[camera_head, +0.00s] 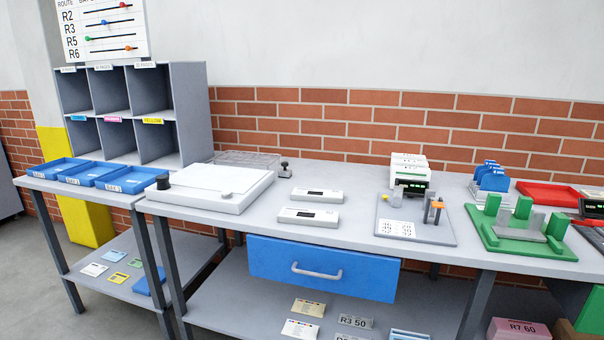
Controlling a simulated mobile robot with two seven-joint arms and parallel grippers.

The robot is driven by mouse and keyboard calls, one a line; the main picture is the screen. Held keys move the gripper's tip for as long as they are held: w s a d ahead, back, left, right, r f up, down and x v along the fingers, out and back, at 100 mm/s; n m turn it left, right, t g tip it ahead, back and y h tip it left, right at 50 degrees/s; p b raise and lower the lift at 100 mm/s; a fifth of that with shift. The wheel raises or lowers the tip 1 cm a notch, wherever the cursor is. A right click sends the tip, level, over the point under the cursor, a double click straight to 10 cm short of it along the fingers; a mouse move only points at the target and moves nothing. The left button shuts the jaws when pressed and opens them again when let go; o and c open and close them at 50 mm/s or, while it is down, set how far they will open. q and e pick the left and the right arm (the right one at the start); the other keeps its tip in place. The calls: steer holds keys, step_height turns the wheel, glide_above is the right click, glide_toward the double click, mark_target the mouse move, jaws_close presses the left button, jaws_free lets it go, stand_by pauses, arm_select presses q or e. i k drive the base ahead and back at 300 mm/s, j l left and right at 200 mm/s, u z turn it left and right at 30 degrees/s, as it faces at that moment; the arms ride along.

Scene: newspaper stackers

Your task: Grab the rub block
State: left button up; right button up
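No label marks a rub block, so I cannot tell for certain which piece it is. A small light grey block (397,195) with a yellow patch at its base stands on the grey board (440,238), behind a printed card (394,229). An orange-topped grey holder (434,211) stands to its right on the same board. Grey blocks (534,222) also sit in the green fixture (507,242) further right. Neither of my grippers is in view.
The grey table (345,238) also holds a white flat device (215,188), two slim white devices (309,216), a white-and-black machine (410,175) and a red tray (547,195). A blue drawer (322,268) hangs below. A pigeonhole shelf (189,110) stands left. Bare tabletop lies in the middle.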

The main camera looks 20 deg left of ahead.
mark_target(283, 172)
steer(key=j+z, duration=0.9)
steer(key=k+j+z, duration=0.1)
steer(key=j+z, duration=0.4)
steer(key=l, duration=0.1)
